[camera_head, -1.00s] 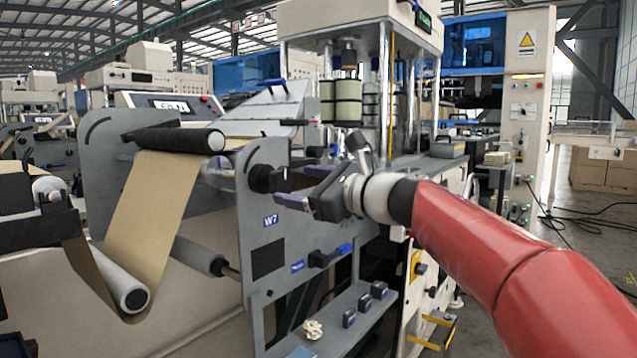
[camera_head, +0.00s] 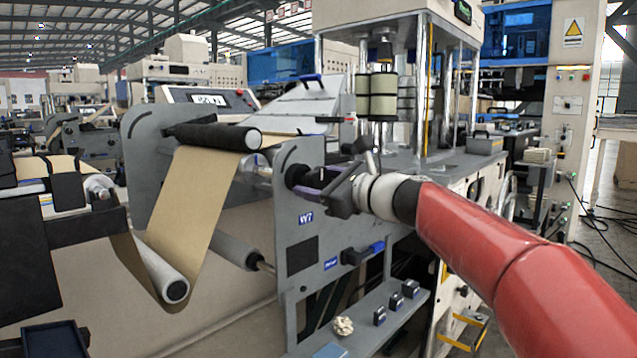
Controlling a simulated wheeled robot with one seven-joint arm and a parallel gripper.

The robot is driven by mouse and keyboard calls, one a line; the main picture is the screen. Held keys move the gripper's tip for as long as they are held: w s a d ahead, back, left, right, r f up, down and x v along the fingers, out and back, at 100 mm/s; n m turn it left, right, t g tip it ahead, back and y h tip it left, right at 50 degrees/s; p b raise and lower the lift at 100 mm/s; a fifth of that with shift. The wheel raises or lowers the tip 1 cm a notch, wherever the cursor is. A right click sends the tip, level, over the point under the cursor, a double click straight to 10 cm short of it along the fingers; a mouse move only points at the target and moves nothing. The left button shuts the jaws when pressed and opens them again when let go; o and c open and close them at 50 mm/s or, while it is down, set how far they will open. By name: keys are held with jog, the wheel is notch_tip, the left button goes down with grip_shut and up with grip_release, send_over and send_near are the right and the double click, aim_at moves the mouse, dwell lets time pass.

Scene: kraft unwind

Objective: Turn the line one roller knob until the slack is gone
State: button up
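The black knob (camera_head: 297,175) sticks out of the grey side plate (camera_head: 300,268), above the W7 label. My gripper (camera_head: 312,184) has its purple fingers reaching left to the knob. The fingers look apart, with the tips at or beside the knob; I cannot tell whether they touch it. The brown kraft web (camera_head: 196,205) runs from the black upper roller (camera_head: 205,136) down to the pale lower roller (camera_head: 163,276). It hangs in a deep loop, dipping a little below that roller. Which number the knob's roller has is not readable.
A low shelf (camera_head: 365,326) holds several small dark blocks and a crumpled pale lump (camera_head: 343,326). A lit display (camera_head: 208,99) stands behind the upper roller. The press frame stands behind my gripper.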

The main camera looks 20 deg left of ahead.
jog(key=c, duration=0.5)
jog(key=shift+o, duration=0.2)
jog(key=shift+r+m+p, duration=0.1)
jog(key=shift+m+p, duration=0.5)
jog(key=shift+p, duration=0.05)
jog(key=m, duration=0.8)
jog(key=shift+m, duration=0.3)
jog(key=o, duration=1)
jog(key=shift+c, duration=0.2)
jog(key=b+v, duration=0.2)
jog(key=v, duration=0.5)
